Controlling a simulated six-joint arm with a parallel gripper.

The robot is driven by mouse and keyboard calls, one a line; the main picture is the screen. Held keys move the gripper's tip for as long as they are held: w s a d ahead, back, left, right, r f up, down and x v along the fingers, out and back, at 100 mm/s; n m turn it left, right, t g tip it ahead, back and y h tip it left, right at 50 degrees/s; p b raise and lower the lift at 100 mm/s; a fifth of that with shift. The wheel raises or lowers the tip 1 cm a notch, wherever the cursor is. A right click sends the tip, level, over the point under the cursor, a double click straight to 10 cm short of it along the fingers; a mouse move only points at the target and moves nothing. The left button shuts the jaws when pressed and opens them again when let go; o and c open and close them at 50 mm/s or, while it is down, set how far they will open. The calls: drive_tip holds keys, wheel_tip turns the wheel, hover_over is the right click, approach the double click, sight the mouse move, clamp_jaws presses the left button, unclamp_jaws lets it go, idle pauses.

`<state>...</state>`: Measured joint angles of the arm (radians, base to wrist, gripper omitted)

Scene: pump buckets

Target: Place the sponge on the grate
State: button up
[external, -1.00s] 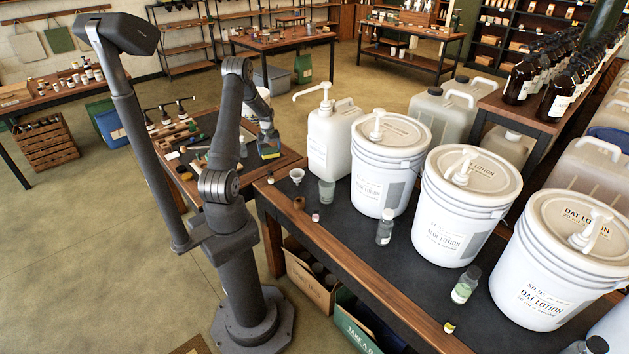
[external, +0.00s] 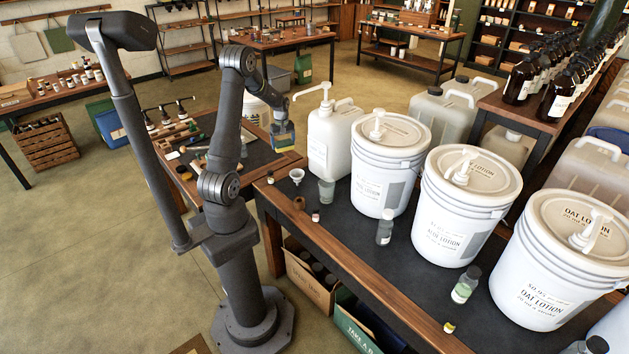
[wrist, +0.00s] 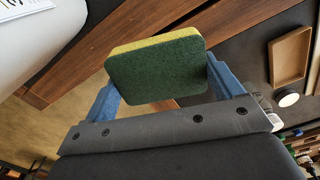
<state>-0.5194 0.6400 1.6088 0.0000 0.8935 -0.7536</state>
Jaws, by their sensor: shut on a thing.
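My gripper (external: 282,130) is shut on the sponge (external: 284,142), which has a green side and a yellow side. In the wrist view the sponge (wrist: 155,72) sits between the two blue fingers of my gripper (wrist: 162,84), its green face toward the camera. In the external view the sponge is held in the air near the right edge of the small side table, left of the white jug. I cannot make out a grate clearly in either view.
The white pump jug (external: 331,140) stands close to the right of the sponge. Several white lotion buckets (external: 388,165) line the dark-topped bench (external: 345,240). A shallow wooden tray (wrist: 291,57) shows at the right of the wrist view. Small tools and bottles lie on the side table (external: 262,155).

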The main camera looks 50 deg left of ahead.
drive_tip(key=a+r+n, duration=0.1)
drive_tip(key=a+n, duration=2)
drive_tip(key=a, duration=0.4)
drive_tip(key=s+a+f, duration=0.1)
drive_tip(key=a+f, duration=0.1)
drive_tip(key=a, duration=0.1)
drive_tip(key=s+a+f, duration=0.2)
drive_tip(key=a, duration=0.1)
drive_tip(key=s+a+f, duration=0.1)
drive_tip(key=a+f, duration=0.1)
drive_tip(key=a, duration=0.2)
drive_tip(key=shift+s+a+f, duration=0.1)
drive_tip(key=shift+s+f, duration=0.15)
drive_tip(key=shift+f, duration=2.05)
drive_tip(key=shift+f, duration=0.15)
drive_tip(key=o, duration=0.8)
wheel_tip(320, 180, up, 12)
drive_tip(key=shift+r, duration=0.2)
drive_tip(key=shift+f, duration=0.15)
